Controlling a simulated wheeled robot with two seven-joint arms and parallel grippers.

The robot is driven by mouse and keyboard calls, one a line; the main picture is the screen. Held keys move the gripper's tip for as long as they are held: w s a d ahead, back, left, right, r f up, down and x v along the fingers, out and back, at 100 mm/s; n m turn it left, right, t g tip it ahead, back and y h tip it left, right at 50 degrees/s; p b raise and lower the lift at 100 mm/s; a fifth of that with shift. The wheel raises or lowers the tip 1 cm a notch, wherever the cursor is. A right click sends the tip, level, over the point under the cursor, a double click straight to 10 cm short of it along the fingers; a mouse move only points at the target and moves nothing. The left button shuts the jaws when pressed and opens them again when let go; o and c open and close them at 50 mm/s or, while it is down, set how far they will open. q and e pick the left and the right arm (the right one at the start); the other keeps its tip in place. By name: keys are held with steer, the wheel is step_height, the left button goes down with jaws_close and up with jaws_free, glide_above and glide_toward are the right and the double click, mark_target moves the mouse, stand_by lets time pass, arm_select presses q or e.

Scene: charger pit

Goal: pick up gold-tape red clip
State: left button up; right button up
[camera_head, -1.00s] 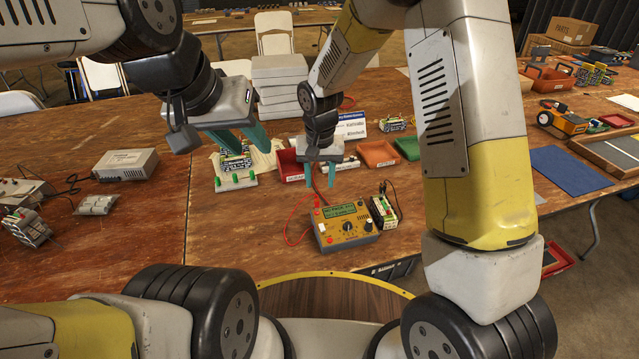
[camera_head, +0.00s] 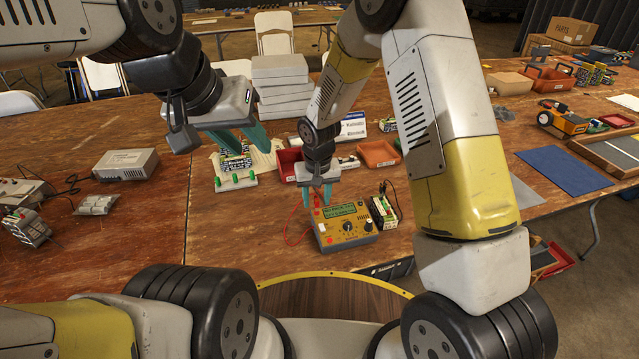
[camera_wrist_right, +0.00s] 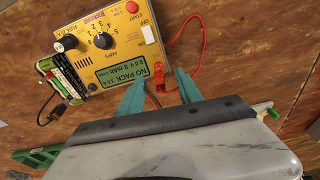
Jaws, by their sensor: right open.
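The yellow charger (camera_head: 347,226) with a green display and a dial sits on the wooden table; it also shows in the right wrist view (camera_wrist_right: 108,45). A red lead (camera_wrist_right: 192,22) loops from it to a small red clip (camera_wrist_right: 166,78). Gold tape on the clip is too small to make out. My right gripper (camera_head: 318,198) is open just above the charger's back left corner. In the right wrist view, its teal fingers (camera_wrist_right: 158,90) stand apart on either side of the clip, not closed on it. My left gripper (camera_head: 240,142) is open and empty over the table.
A small battery board (camera_head: 383,212) stands right of the charger, with a dark lead. Red (camera_head: 287,163) and orange (camera_head: 378,153) trays lie behind.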

mark_target(316, 198)
jaws_close()
steer(key=shift+r, duration=0.5)
steer(key=r, duration=0.2)
steer(key=shift+s+r, duration=0.35)
steer(key=shift+s, duration=0.05)
steer(key=s+d+r, duration=0.1)
steer(key=s, duration=1.4)
steer(key=shift+d+r, duration=0.15)
steer(key=shift+d, duration=0.05)
